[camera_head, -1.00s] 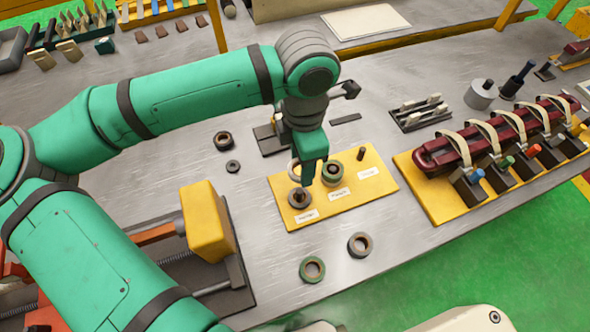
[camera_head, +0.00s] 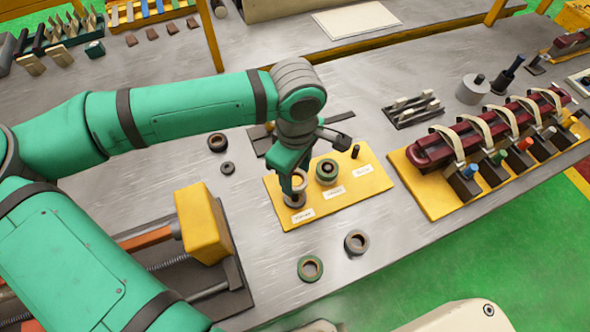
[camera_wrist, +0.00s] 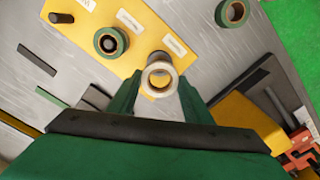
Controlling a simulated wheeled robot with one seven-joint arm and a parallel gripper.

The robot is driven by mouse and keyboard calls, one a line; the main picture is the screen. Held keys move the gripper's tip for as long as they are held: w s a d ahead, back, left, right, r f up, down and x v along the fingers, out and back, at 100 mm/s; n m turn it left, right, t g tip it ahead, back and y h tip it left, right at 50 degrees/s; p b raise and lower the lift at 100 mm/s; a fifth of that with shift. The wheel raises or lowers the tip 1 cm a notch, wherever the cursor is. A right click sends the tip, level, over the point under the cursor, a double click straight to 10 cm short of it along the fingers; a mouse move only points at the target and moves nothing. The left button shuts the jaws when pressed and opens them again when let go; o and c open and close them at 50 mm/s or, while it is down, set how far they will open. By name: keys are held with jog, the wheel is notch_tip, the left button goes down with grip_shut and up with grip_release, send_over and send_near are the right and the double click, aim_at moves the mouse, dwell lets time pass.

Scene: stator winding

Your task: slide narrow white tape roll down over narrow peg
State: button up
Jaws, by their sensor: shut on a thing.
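My gripper (camera_wrist: 160,92) is shut on the narrow white tape roll (camera_wrist: 160,78), which sits between its fingertips. In the head view the white roll (camera_head: 299,181) is above the left end of the yellow board (camera_head: 339,201), partly hidden by my gripper (camera_head: 293,184). A green roll (camera_head: 326,171) is around the middle peg. The thin dark peg (camera_head: 355,152) at the right is bare and upright, apart from my gripper.
A loose green roll (camera_head: 310,268) and a grey roll (camera_head: 356,243) lie in front of the board. Two dark rings (camera_head: 217,142) (camera_head: 227,168) lie left of it. A yellow clamp block (camera_head: 204,224) stands at the left. A maroon coil fixture (camera_head: 490,130) stands at the right.

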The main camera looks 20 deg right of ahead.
aim_at(296, 187)
jog(key=shift+f, duration=3.05)
jog(key=o, duration=1.1)
notch_tip(296, 187, up, 11)
jog(key=shift+w+a+f, duration=0.1)
jog(key=shift+f, duration=0.05)
